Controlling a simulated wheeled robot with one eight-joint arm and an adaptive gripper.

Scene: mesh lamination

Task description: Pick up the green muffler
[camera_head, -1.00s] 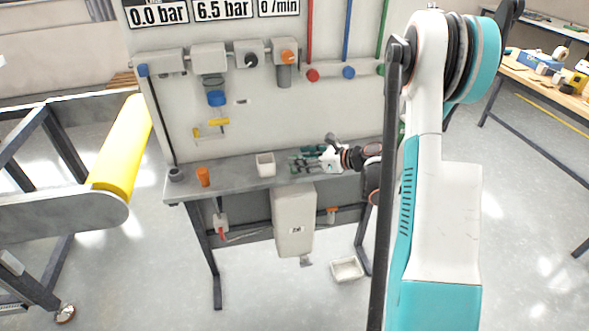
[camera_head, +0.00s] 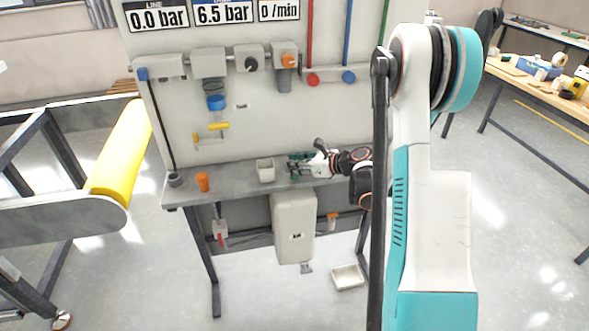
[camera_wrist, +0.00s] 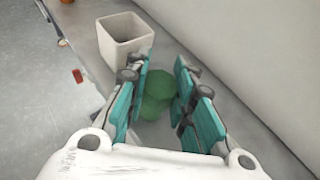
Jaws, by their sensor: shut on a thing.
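The green muffler (camera_wrist: 158,88) shows in the wrist view between the two teal fingers of my gripper (camera_wrist: 162,95). It is a rounded green piece low over the grey shelf, partly hidden by the fingers. My gripper is shut on it. In the head view my gripper (camera_head: 300,165) is at the right part of the narrow grey shelf, beside a small white bin; the muffler cannot be made out there.
The white open bin (camera_wrist: 125,40) stands just ahead of my gripper; it also shows in the head view (camera_head: 265,172). An orange cup (camera_head: 203,181) and a dark cup (camera_head: 175,180) stand farther left. The panel wall (camera_head: 290,120) rises behind the shelf.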

